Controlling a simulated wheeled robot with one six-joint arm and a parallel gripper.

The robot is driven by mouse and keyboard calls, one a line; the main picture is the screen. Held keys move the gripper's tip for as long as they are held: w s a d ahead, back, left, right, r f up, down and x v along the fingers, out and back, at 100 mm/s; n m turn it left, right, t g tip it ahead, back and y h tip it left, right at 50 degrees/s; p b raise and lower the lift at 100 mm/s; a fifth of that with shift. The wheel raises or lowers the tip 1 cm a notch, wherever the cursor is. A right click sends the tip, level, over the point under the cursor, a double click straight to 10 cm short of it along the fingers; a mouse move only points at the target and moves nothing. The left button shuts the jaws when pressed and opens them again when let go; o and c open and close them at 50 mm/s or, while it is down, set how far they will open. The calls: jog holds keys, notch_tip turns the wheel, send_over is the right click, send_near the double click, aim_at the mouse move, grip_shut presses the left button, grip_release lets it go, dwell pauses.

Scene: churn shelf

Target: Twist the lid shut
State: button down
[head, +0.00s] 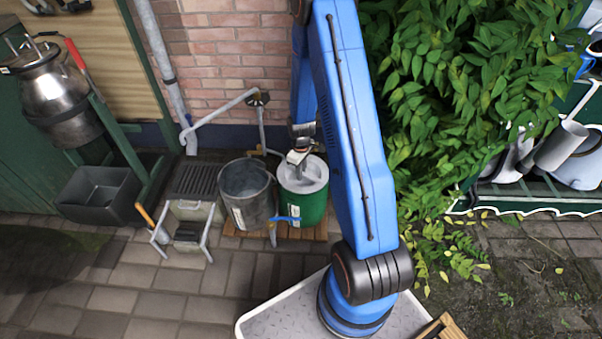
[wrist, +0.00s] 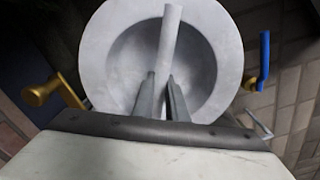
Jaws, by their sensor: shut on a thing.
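The lid (head: 314,172) is a pale grey round disc on top of a green container (head: 302,208). In the wrist view the lid (wrist: 95,60) fills the middle, with a recessed centre crossed by a grey bar handle (wrist: 170,35). My gripper (wrist: 163,85) is over the lid's centre, its two fingers shut on the bar handle. It also shows in the head view (head: 297,170), above the lid. The lid looks level on the container. Whether its thread is engaged cannot be seen.
A grey metal bucket (head: 247,190) stands close left of the container, both on a wooden pallet (head: 262,232). A blue-handled tap (head: 284,218) sticks out in front. A brick wall (head: 235,50) is behind, and leafy plants (head: 440,90) hang at right.

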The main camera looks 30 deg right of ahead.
jog(key=c, duration=1.7)
grip_release()
notch_tip(320, 180, up, 17)
jog(key=shift+r, duration=0.2)
